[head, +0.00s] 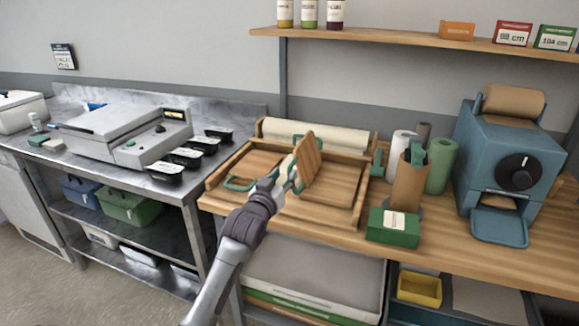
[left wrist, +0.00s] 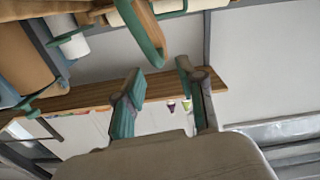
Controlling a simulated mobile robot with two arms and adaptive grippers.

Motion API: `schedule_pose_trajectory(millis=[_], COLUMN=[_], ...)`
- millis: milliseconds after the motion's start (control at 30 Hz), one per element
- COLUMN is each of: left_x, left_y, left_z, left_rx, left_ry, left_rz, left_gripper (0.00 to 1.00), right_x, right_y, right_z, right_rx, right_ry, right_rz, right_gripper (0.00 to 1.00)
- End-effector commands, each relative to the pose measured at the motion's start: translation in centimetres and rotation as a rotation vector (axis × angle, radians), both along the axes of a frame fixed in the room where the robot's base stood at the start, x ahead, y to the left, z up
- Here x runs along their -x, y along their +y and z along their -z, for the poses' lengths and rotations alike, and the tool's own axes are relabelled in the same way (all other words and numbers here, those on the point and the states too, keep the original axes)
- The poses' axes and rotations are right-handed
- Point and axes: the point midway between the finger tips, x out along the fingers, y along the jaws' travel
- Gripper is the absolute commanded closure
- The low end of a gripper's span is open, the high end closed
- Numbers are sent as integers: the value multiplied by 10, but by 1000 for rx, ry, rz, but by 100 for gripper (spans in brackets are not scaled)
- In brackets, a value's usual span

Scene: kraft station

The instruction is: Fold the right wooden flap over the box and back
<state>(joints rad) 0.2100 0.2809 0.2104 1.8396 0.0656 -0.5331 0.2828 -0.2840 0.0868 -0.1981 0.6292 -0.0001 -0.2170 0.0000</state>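The wooden folding box (head: 362,190) lies on the bench. Its right wooden flap (head: 310,160) stands raised, nearly upright and tilted, near the middle of the box. The left flap (head: 255,164) lies flat, with a green handle (head: 238,184) at its front. My left gripper (head: 288,180) is close to the left side of the raised flap; whether it touches is unclear. In the left wrist view its two green fingers (left wrist: 160,100) are apart with nothing between them. A green-edged wooden piece, likely the flap (left wrist: 143,30), is beyond them. My right gripper is not in view.
A paper roll (head: 330,135) lies behind the box. A green box (head: 393,228), upright rolls (head: 440,165) and a blue paper dispenser (head: 510,150) stand to the right. A steel table with a sealing machine (head: 125,138) and several black trays (head: 185,157) is at left.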

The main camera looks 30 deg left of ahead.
Motion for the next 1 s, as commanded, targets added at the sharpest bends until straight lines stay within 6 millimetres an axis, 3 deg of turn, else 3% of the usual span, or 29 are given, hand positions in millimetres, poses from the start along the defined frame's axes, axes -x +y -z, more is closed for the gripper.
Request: schedule_pose_trajectory(millis=[100,300,700,933,1000], left_x=[-23,-45,-51,-51,-51], left_y=[6,10,12,12,12], left_z=[-2,-1,0,0,1], left_rx=[0,1,2,2,2], left_ry=[0,-1,-2,-1,-1], left_rz=[0,1,1,1,1], left_gripper=[61,61,61,99,100], right_x=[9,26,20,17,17], right_y=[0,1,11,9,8], right_z=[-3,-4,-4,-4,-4], right_rx=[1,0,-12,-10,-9], right_ry=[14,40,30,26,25], right_rz=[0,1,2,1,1], right_gripper=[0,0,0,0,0])
